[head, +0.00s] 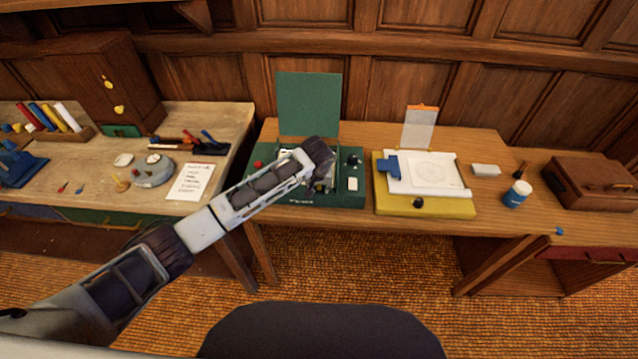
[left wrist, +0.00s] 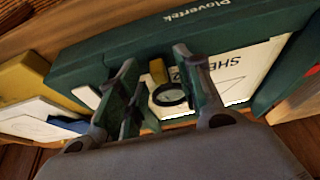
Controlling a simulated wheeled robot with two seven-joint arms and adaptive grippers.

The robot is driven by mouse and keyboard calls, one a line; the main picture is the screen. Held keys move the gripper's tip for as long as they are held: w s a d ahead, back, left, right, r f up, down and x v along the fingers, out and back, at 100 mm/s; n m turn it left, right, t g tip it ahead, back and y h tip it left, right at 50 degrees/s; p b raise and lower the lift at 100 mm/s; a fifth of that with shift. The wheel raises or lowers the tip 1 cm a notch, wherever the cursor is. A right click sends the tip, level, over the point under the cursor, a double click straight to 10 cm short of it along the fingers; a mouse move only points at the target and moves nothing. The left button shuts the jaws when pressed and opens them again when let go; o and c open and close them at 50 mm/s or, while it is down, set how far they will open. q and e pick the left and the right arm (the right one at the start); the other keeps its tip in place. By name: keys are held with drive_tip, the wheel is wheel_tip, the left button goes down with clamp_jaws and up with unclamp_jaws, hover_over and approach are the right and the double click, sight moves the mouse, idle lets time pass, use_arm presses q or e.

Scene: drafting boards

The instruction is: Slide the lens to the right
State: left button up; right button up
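The lens (left wrist: 170,95) is a dark ring with a yellow tab (left wrist: 158,71), seen in the left wrist view over a pale printed sheet (left wrist: 232,76) on the green board (left wrist: 115,58). My left gripper (left wrist: 156,62) is open, its two fingers apart on either side of the yellow tab in that view. I cannot tell whether either finger touches it. In the head view the green board (head: 340,201) lies on the middle table, and my left wrist covers much of it, hiding the lens. My right gripper is not in view.
An upright green panel (head: 308,104) stands behind the green board. A yellow board (head: 440,208) with paper and a blue piece lies right of it. A white eraser-like block (head: 486,170), a blue-labelled jar (head: 517,194) and a brown case (head: 592,184) stand farther right.

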use_arm(q)
drive_tip(key=v, duration=1.2)
idle(0.4)
drive_tip(key=shift+s, duration=0.1)
idle(0.4)
